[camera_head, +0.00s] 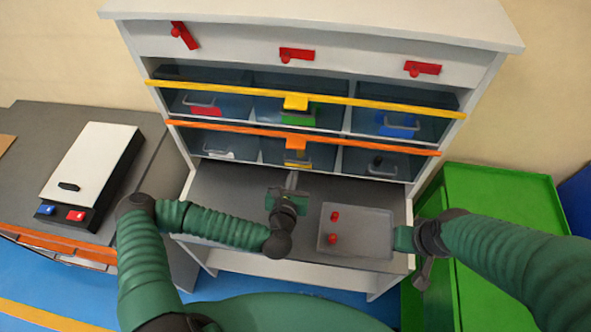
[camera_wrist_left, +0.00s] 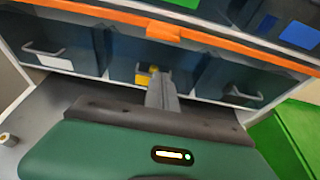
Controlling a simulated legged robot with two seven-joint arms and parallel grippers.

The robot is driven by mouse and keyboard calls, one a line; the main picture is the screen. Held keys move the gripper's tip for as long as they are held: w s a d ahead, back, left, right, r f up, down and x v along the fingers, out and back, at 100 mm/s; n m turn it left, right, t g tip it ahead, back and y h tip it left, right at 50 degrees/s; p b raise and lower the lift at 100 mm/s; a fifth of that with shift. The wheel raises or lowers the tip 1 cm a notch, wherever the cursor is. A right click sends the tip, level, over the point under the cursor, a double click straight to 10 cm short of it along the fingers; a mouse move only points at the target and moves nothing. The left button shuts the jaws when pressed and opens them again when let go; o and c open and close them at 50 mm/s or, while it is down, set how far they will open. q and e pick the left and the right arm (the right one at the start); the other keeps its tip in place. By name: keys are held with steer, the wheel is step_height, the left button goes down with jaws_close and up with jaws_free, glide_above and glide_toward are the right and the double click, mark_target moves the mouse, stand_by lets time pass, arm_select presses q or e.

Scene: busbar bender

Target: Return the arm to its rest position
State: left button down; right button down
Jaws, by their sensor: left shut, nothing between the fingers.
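My left arm reaches in from the left over the cabinet's grey work surface (camera_head: 235,190). My left gripper (camera_head: 292,180) is shut and empty, its fingers pointing at the middle of the lower bin row. In the left wrist view the closed fingers (camera_wrist_left: 160,90) stand in front of the middle bin, where a small yellow piece shows behind their tips. I cannot tell whether they touch the bin. My right arm comes in from the right, and its wrist end (camera_head: 404,239) is at the right edge of a grey tray (camera_head: 376,250). Its fingers cannot be made out clearly.
The tray holds two red pieces (camera_head: 333,239). Orange (camera_head: 350,143) and yellow (camera_head: 370,102) bars cross the bin rows above the left gripper. A white-topped device (camera_head: 95,160) stands on the left bench. A green cabinet (camera_head: 500,190) is at the right.

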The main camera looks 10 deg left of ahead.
arm_select(q)
steer(key=s, duration=0.2)
steer(key=shift+s+a+r, duration=0.3)
steer(key=shift+r, duration=0.1)
arm_select(e)
steer(key=shift+a+f, duration=0.25)
steer(key=shift+a, duration=0.15)
arm_select(q)
steer(key=shift+d, duration=0.2)
arm_select(e)
steer(key=shift+w+d, duration=0.1)
steer(key=shift+d, duration=0.1)
